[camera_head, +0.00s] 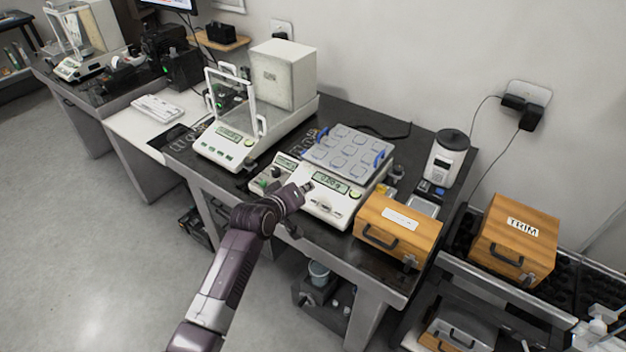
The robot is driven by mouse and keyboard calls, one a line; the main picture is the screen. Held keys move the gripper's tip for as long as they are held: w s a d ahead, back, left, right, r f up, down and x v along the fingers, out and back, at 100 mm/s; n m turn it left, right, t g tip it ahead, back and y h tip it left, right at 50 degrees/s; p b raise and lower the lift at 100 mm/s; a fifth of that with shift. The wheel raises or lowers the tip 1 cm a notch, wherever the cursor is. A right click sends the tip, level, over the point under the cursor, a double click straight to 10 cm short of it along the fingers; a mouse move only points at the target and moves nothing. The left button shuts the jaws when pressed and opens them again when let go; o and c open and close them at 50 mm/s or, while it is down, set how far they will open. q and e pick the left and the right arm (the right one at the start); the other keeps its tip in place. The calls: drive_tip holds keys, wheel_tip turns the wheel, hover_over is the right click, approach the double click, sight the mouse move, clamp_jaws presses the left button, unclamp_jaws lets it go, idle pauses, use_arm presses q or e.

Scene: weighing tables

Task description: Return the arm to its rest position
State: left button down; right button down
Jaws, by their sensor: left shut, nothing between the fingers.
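My left arm comes in from the bottom left of the head view. Its left gripper (304,187) is shut and empty, at the front of the balance (325,212) with a grey flat pan (345,148) and blue handles. The gripper covers part of that balance's left front; whether it touches the balance cannot be told. My right gripper is not in view.
An analytical balance (220,147) with a glass shield stands left on the dark table (300,129). A wooden box (398,228) sits at the right front, and a box marked TRIM (512,240) stands further right. Open floor (110,255) lies at the left.

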use_arm(q)
drive_tip(key=s+a+f+m+g+y, duration=0.15)
drive_tip(key=s+a+f, duration=0.3)
drive_tip(key=s, duration=0.55)
drive_tip(key=s+a+f+m+g+y, duration=0.15)
drive_tip(key=s+a+f, duration=0.3)
drive_tip(key=s, duration=0.55)
drive_tip(key=s+a+m+g+y, duration=0.15)
drive_tip(key=s+a, duration=0.25)
drive_tip(key=s, duration=0.4)
drive_tip(key=s+a+r+m+g, duration=0.1)
drive_tip(key=s+a+g, duration=0.15)
drive_tip(key=s, duration=0.45)
drive_tip(key=s+a+m+g+y, duration=0.1)
drive_tip(key=s+a, duration=0.3)
drive_tip(key=s, duration=0.4)
wheel_tip(320, 180, down, 26)
drive_tip(key=s+f+b, duration=0.1)
drive_tip(key=s, duration=0.1)
drive_tip(key=s+a+f+g+b, duration=0.1)
drive_tip(key=s+a+f+g, duration=0.1)
drive_tip(key=s+f, duration=1.4)
drive_tip(key=shift+s+a+f, duration=0.3)
drive_tip(key=shift+s+a, duration=0.15)
drive_tip(key=shift+a, duration=0.15)
